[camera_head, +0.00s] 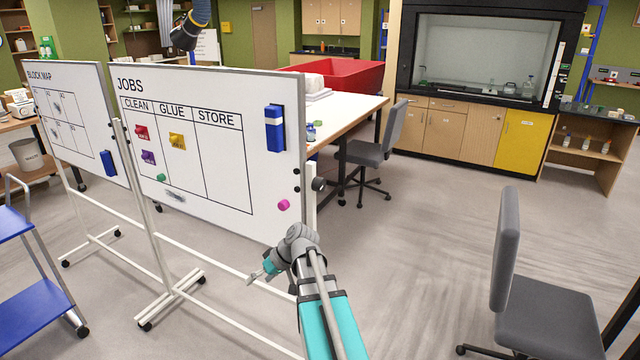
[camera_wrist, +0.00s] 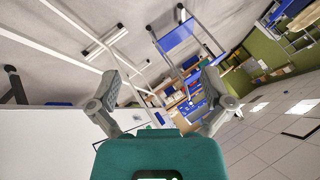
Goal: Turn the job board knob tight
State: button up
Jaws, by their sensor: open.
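The job board (camera_head: 235,212) is a white panel headed JOBS, with CLEAN, GLUE and STORE columns, on a white wheeled frame at left centre in the head view. I cannot make out the knob in the wrist view. A white panel fills that view's lower left.
A second board (camera_head: 85,140) headed BLOCK MAP stands at the left. A blue cart (camera_head: 40,318) is at lower left. Grey chairs stand behind the job board (camera_head: 375,152) and at lower right (camera_head: 545,310). Open floor (camera_head: 420,240) lies right of the board.

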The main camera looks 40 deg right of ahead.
jog(key=d+r+t+y+p, duration=0.1)
jog(key=d+r+t, duration=0.25)
jog(key=d, duration=0.45)
jog(key=d+r+t+p, duration=0.1)
jog(key=d+r+t, duration=0.1)
jog(key=d+r, duration=0.45)
jog(key=t+h+p, duration=0.1)
jog(key=t, duration=0.6)
send_near(323, 186)
jog(key=v, duration=0.3)
jog(key=shift+r+g, duration=0.25)
jog(key=shift+r, duration=0.05)
jog(key=x, duration=1.4)
jog(key=shift+d, duration=0.1)
jog(key=shift+c, duration=0.3)
jog(key=c, duration=1.1)
